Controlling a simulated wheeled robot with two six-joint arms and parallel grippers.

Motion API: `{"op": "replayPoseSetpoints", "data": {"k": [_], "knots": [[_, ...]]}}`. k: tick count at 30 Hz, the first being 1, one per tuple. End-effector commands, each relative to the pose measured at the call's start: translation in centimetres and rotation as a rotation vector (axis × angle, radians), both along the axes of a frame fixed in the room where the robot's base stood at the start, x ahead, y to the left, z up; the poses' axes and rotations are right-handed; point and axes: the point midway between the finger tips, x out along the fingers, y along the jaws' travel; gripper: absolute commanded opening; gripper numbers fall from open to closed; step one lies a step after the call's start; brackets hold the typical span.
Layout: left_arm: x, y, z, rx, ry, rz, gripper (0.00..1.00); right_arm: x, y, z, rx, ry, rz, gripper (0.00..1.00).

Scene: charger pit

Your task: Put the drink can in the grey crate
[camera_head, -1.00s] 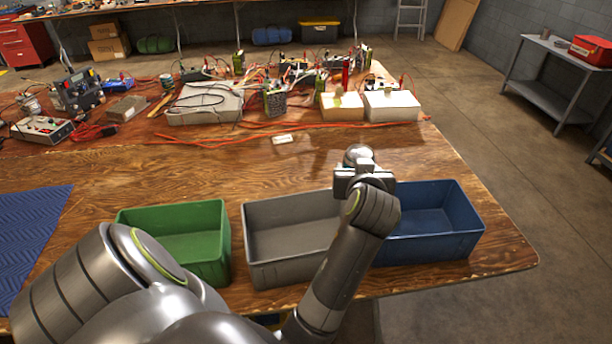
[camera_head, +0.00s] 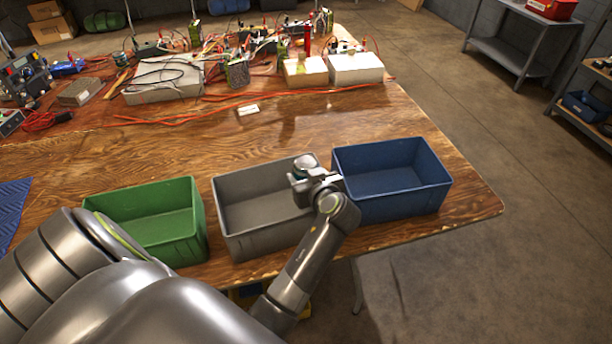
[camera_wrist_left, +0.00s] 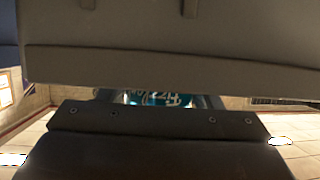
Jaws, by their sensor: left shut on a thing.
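The drink can (camera_head: 304,161) has a silvery top in the head view, at the right end of the grey crate. A strip of its teal label shows in the left wrist view (camera_wrist_left: 157,98). My left gripper (camera_head: 308,176) is shut on the can, over the right part of the grey crate (camera_head: 228,218). The crate's wall and rim (camera_wrist_left: 160,66) fill the upper part of the wrist view and hide most of the can. I cannot tell how far the can is above the crate floor. My right gripper is not in view.
A green crate (camera_head: 200,218) stands left of the grey one, and a blue crate (camera_head: 440,183) stands close on its right. The wooden table (camera_head: 150,160) is mostly clear behind them. Cables and electronics lie at the back.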

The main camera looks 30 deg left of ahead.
Motion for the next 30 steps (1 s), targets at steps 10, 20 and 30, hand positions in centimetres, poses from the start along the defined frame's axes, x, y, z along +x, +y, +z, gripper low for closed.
{"op": "replayPoseSetpoints", "data": {"k": [10, 20, 30], "knots": [[0.0, 0.0, -0.5, 0.002, -0.003, -0.001, 0.25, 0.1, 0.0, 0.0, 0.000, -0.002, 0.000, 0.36], [0.0, 0.0, -1.6, 0.002, -0.003, -0.001, 0.25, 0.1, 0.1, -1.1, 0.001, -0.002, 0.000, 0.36], [0.0, 0.0, -1.8, -0.001, 0.003, -0.001, 0.68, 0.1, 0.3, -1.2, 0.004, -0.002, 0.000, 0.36]]}}
